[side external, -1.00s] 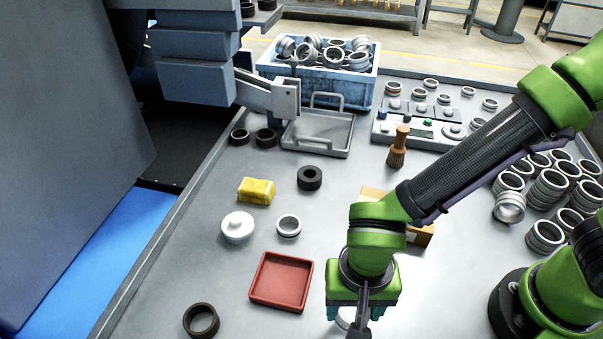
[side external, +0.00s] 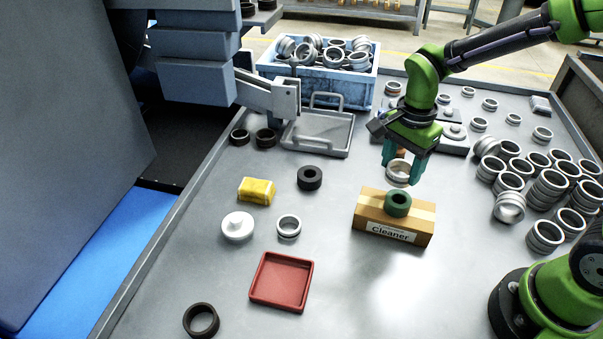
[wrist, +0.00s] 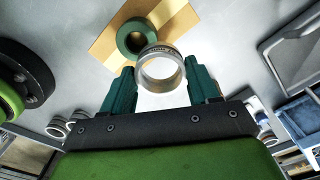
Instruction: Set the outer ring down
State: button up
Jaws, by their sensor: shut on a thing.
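My gripper (side external: 402,172) is above the grey worktop, just behind the cardboard box. Its two teal fingers are shut on a silver ring (side external: 398,170), which I take to be the outer ring. In the wrist view the silver ring (wrist: 161,68) sits between the fingertips with its opening visible. A dark green ring (side external: 398,204) lies on top of the box labelled "Cleaner" (side external: 380,228). The ring's exact height above the worktop is hard to tell.
Several ring stacks (side external: 548,190) stand at right. A grey tray (side external: 318,134) and blue crate (side external: 318,86) are behind.

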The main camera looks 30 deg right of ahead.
jog(key=s+d+m, duration=0.2)
jog(key=d+m, duration=0.5)
jog(key=d, duration=1.2)
jog(key=f, duration=0.4)
jog(key=shift+w+d+f, duration=0.15)
jog(key=shift+w+f, duration=0.05)
jog(key=shift+f, duration=2.6)
jog(key=o, duration=1.2)
jog(key=shift+f, duration=0.15)
jog(key=shift+c, duration=0.2)
